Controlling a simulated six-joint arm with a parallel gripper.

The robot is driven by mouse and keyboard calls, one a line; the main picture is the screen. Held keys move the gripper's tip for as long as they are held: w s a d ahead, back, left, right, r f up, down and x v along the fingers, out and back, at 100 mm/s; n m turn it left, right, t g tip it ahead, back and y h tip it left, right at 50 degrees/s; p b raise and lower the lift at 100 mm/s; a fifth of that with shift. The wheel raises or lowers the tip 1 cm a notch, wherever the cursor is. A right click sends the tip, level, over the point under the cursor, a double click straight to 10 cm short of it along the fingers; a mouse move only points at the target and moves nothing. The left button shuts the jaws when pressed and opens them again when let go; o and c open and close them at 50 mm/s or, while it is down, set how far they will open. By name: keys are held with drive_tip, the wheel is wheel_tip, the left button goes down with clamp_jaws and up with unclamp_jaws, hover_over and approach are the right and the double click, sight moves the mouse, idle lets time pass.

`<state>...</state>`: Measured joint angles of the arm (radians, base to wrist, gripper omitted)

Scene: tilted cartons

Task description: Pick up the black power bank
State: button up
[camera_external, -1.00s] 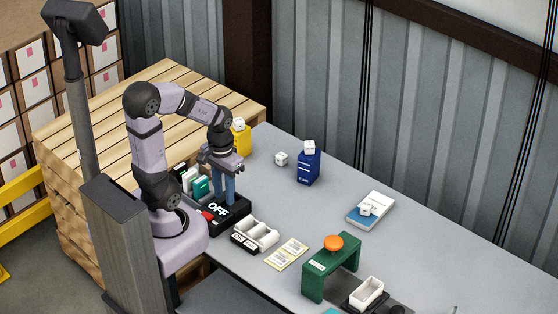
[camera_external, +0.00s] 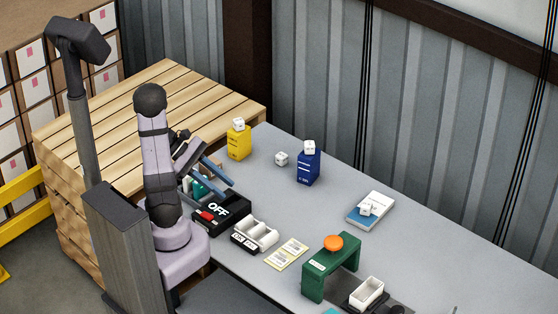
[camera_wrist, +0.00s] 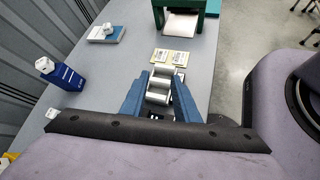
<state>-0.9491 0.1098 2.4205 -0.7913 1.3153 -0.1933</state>
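I cannot single out a black power bank for certain in either view. A black box marked OFF (camera_external: 225,212) with a red switch lies at the near table edge, beside a rack with teal and white upright items (camera_external: 200,187). My gripper (camera_external: 230,191) is above that box and rack, tilted, its blue fingers pointing right and slightly down. In the wrist view my gripper (camera_wrist: 158,90) has its fingers apart. My arm and gripper hide part of the rack.
A yellow box (camera_external: 239,145) and a blue box (camera_external: 308,170) stand at the back with white dice on top. A loose die (camera_external: 281,158) lies between them. A flat blue-white box (camera_external: 370,210), yellow cards (camera_external: 287,254) and a green stand (camera_external: 332,268) are rightward. Mid-table is clear.

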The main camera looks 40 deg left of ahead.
drive_tip(key=s+a+r+n+t+y+b, duration=0.15)
drive_tip(key=a+n+t+y, duration=0.5)
drive_tip(key=a, duration=0.65)
drive_tip(key=s+a+r+n+t+y+b, duration=0.15)
drive_tip(key=a+n+t+y, duration=0.25)
drive_tip(key=a+n+t, duration=0.6)
drive_tip(key=f+g, duration=0.1)
drive_tip(key=f, duration=0.4)
drive_tip(key=a+f, duration=0.1)
drive_tip(key=f, duration=0.5)
drive_tip(key=a+f+g, duration=0.1)
drive_tip(key=f, duration=0.4)
drive_tip(key=shift+w+f+n+g+h, duration=0.1)
drive_tip(key=shift+f+n+g+h, duration=0.15)
drive_tip(key=shift+n+g+h, duration=0.1)
drive_tip(key=shift+w+p, duration=0.85)
drive_tip(key=shift+w, duration=5.15)
clamp_jaws()
